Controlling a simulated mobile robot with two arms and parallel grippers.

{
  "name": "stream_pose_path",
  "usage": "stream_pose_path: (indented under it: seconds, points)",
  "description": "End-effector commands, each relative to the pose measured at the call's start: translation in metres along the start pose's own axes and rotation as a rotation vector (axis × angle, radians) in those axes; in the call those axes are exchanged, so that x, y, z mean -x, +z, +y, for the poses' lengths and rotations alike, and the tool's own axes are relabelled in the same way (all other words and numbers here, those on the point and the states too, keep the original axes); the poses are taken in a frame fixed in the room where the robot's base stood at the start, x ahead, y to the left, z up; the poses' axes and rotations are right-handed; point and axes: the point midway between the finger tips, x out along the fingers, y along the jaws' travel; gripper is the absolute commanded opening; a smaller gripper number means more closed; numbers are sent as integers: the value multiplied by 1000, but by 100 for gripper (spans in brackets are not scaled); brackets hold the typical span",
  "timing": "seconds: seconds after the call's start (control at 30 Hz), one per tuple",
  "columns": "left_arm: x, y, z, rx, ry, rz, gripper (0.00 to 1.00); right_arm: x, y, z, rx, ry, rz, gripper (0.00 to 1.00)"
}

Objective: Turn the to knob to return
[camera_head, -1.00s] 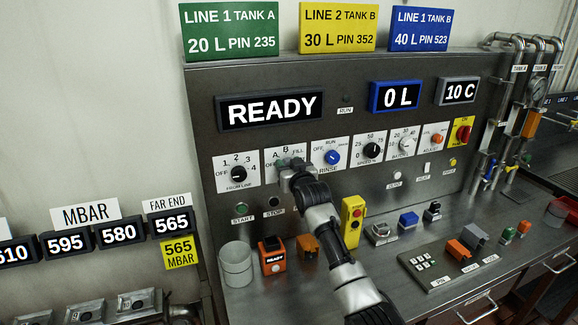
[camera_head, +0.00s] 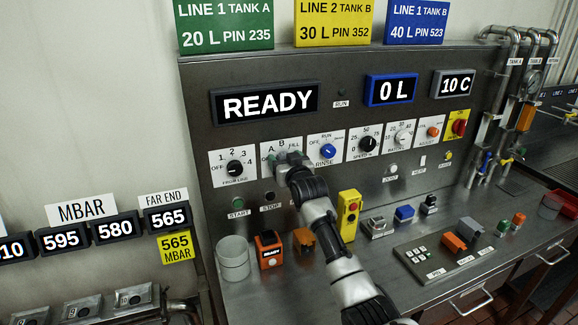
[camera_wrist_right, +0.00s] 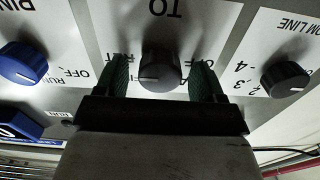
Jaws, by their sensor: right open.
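The TO knob (camera_wrist_right: 160,72) is dark and round on a white label plate (camera_wrist_right: 152,22), which appears upside down in the right wrist view. A pale mark on the knob points to the left of that picture. The plate's lower lettering, including RET, is partly covered by the fingers. My right gripper (camera_wrist_right: 163,80) is open, with one green-padded finger on each side of the knob. I cannot tell whether the pads touch it. In the head view, my right gripper (camera_head: 288,160) hides the knob on the A/B/FILL plate. My left gripper is not in view.
The blue RINSE knob (camera_head: 328,151) and the FROM LINE knob (camera_head: 235,168) flank the gripper closely. START (camera_head: 238,202) and STOP (camera_head: 269,197) buttons lie below. The display (camera_head: 265,102) reads READY. A yellow control box (camera_head: 349,215) stands beside my right arm.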

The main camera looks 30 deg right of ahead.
Motion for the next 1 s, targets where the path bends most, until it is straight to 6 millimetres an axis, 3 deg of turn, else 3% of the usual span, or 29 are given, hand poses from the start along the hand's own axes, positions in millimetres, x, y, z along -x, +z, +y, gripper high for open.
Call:
stream_pose_path:
  seconds: [0.17, 0.6, 1.0]
  points:
    - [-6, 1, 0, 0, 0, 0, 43, 19, 3, 0, 0, -1, 1, 69]
    - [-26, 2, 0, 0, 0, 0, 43, 92, 3, 0, -1, 0, -2, 69]
    - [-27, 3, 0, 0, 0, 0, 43, 106, 1, 0, -1, 0, -3, 69]
